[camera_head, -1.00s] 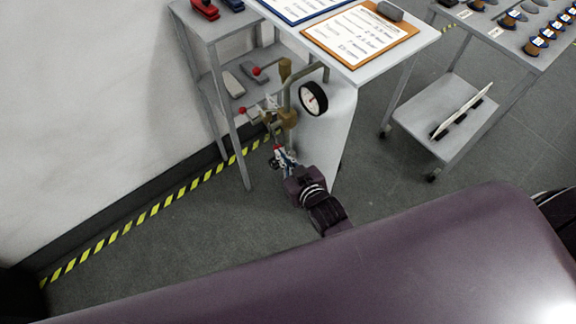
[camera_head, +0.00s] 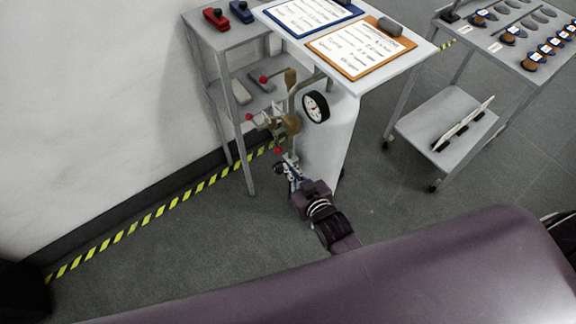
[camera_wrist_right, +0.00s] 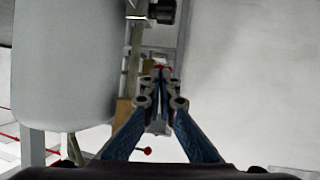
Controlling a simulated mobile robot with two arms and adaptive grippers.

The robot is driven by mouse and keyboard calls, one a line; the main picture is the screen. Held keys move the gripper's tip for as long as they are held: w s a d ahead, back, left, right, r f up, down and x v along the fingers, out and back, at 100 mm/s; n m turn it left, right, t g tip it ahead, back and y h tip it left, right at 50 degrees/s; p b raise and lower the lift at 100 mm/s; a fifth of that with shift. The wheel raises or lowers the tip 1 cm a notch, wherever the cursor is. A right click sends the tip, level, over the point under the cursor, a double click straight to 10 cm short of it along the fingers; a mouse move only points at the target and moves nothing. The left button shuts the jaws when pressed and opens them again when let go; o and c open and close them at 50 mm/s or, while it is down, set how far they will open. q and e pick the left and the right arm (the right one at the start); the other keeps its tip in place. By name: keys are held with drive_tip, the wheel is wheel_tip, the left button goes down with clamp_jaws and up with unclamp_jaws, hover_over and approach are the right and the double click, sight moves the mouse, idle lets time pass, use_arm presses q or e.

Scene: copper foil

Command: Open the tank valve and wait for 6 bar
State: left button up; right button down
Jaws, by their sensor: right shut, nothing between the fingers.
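The white tank (camera_head: 328,143) stands under the front shelf and fills the left of the right wrist view (camera_wrist_right: 62,65). A round white-faced gauge (camera_head: 316,107) sits at its top; its reading is too small to tell. Brass valve fittings (camera_head: 291,124) and several red-knobbed levers are beside it. The lowest red knob (camera_head: 278,150) is just beyond my right fingertips. My right gripper (camera_head: 284,164) is shut and empty, low beside the tank. In the wrist view its blue fingers (camera_wrist_right: 160,82) converge, with a red knob (camera_wrist_right: 162,67) just beyond the tips. My left gripper is not in view.
Two clipboards, blue (camera_head: 308,14) and orange (camera_head: 360,47), lie on the shelf above the tank. A grey rack (camera_head: 235,38) stands behind, near the wall. A wheeled cart (camera_head: 445,118) is at the right. The floor left of my right arm is clear.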

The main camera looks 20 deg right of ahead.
drive_tip(key=shift+s+f+v, duration=0.4)
drive_tip(key=shift+f+v, duration=0.55)
drive_tip(key=shift+v, duration=3.3)
drive_tip(key=s+d+f+g, duration=0.1)
drive_tip(key=s+f+g, duration=0.3)
drive_tip(key=f, duration=0.8)
drive_tip(key=s+d+f+g, duration=0.1)
drive_tip(key=s+f+g, duration=0.1)
drive_tip(key=s+f, duration=0.75)
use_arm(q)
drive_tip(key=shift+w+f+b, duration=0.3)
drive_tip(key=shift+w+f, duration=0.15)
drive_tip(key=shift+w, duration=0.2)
use_arm(e)
drive_tip(key=s+d+f+g+h, duration=0.1)
drive_tip(key=s+d+f+g, duration=0.2)
drive_tip(key=s+f, duration=0.5)
drive_tip(key=s+d+f+g, duration=0.3)
drive_tip(key=s+f, duration=0.6)
drive_tip(key=s, duration=0.3)
drive_tip(key=shift+d+f+h, duration=0.3)
drive_tip(key=shift+d+h, duration=0.05)
drive_tip(key=shift+h, duration=0.05)
